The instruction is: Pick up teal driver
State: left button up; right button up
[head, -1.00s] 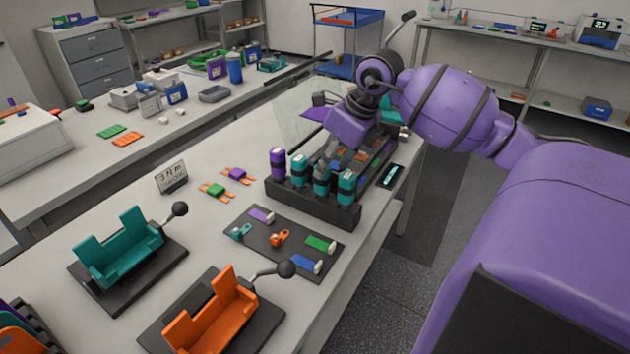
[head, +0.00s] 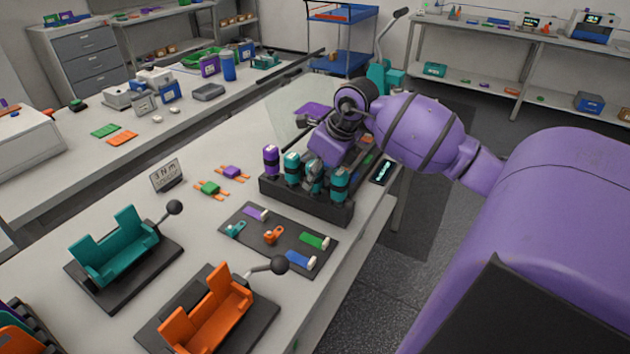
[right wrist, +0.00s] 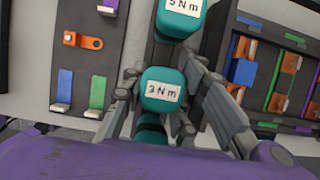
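Teal drivers with dark bands stand upright in a black rack (head: 303,205), beside a purple driver (head: 271,160). One teal driver (head: 292,167) is near the purple one; another (head: 339,185) is at the right end. My right gripper (head: 312,178) is low at the rack, around the driver between these two and partly hiding it. In the right wrist view, my open fingers (right wrist: 160,75) flank a teal driver labelled "3 N m" (right wrist: 160,88). Whether they touch it is unclear. Another teal driver labelled "5 N m" (right wrist: 180,18) is just beyond. My left gripper is out of view.
A sign reading "3 N m" (head: 167,176) stands on the table. A dark mat (head: 262,252) with small coloured parts lies in front of the rack. Teal (head: 118,248) and orange (head: 215,315) fixtures with levers stand nearer. A dark tray (right wrist: 228,45) lies right in the wrist view.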

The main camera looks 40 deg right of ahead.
grip_shut()
